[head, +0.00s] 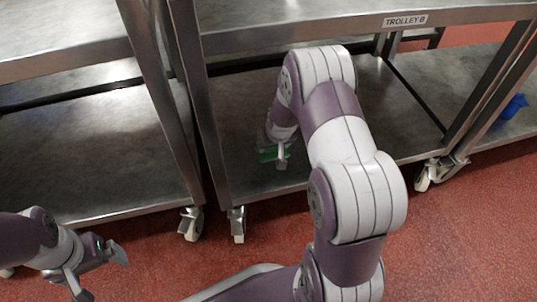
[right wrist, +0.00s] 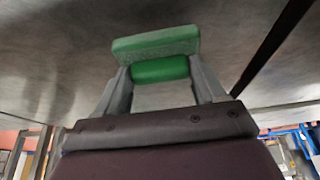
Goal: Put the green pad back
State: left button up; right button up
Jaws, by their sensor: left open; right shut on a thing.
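The green pad (head: 268,154) is over the lower shelf of Trolley B (head: 240,185), near its front left part. My right gripper (head: 281,158) reaches in under the trolley's top and is shut on the pad. In the right wrist view the pad (right wrist: 155,42) has a flat block and a rounded green part (right wrist: 160,70) between my fingers. I cannot tell whether the pad touches the shelf. My left gripper (head: 98,270) is open and empty, low at the left over the red floor.
Trolley B's top shelf (head: 290,35) hangs over my right arm, with steel legs on both sides. Another steel trolley (head: 90,150) stands close at the left. A blue item (head: 514,106) lies on a shelf at the far right. The lower shelf looks otherwise bare.

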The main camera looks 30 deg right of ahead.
aim_at(270, 152)
jog(key=f+b, duration=0.2)
jog(key=f, duration=0.1)
jog(key=a+f+b, duration=0.1)
jog(key=f+b, duration=0.1)
jog(key=shift+w, duration=0.35)
jog(key=shift+r, duration=0.2)
jog(key=shift+c, duration=0.3)
jog(key=shift+f, duration=0.1)
jog(key=o, duration=1)
jog(key=p+v, duration=0.8)
jog(key=v, duration=0.4)
jog(key=s+a+r+n+g+y, duration=0.1)
jog(key=s+a+r+g, duration=0.1)
jog(key=s+a+r, duration=0.4)
jog(key=s+a+r+n+g, duration=0.15)
jog(key=s+a+r, duration=0.3)
jog(key=s, duration=0.45)
notch_tip(270, 152, up, 50)
jog(key=p, duration=5)
